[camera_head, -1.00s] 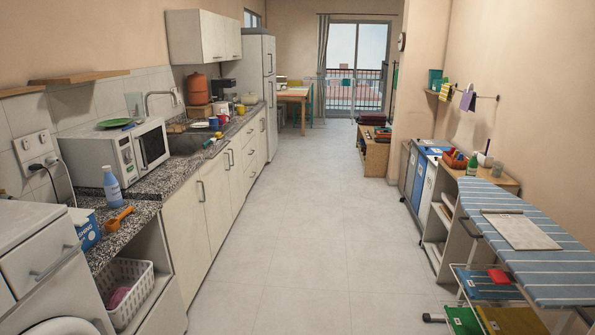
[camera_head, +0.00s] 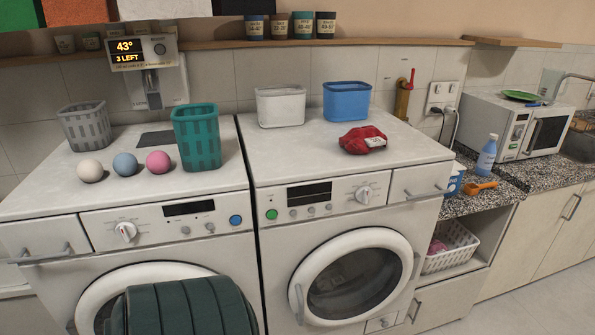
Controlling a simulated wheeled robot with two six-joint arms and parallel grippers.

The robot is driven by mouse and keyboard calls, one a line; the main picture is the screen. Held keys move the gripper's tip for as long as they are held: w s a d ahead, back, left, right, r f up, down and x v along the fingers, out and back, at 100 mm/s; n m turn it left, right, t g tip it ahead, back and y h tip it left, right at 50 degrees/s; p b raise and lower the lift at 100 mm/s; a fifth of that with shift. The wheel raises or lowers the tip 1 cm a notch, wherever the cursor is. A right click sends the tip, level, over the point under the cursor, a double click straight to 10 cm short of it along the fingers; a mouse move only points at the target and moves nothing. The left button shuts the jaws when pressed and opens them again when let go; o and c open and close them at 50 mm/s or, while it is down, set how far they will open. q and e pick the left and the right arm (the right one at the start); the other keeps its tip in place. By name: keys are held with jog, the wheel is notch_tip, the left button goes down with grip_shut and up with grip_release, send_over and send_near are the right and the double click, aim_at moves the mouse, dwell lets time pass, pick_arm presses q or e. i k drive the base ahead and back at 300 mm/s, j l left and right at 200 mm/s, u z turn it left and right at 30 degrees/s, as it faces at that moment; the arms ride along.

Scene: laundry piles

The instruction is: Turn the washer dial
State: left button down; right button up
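Two white front-loading washers stand side by side in the head view. The left washer (camera_head: 60,230) has a white dial (camera_head: 125,231) left of its dark display and a blue button (camera_head: 235,219) at the right. The right washer (camera_head: 440,169) has a white dial (camera_head: 363,194) right of its display and a green button (camera_head: 271,214) at the left. The right washer's round door (camera_head: 350,280) looks shut. Dark green ribbed cloth or padding (camera_head: 185,305) covers part of the left washer's door. Neither of my grippers shows.
On the left machine are three balls (camera_head: 126,164), a grey basket (camera_head: 86,127) and a green basket (camera_head: 197,137). On the right are a white bin (camera_head: 281,105), a blue bin (camera_head: 347,101) and a red cloth bundle (camera_head: 362,139). A counter (camera_head: 470,200) adjoins at right.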

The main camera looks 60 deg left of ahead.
aim_at(363, 193)
jog(key=u, duration=1.8)
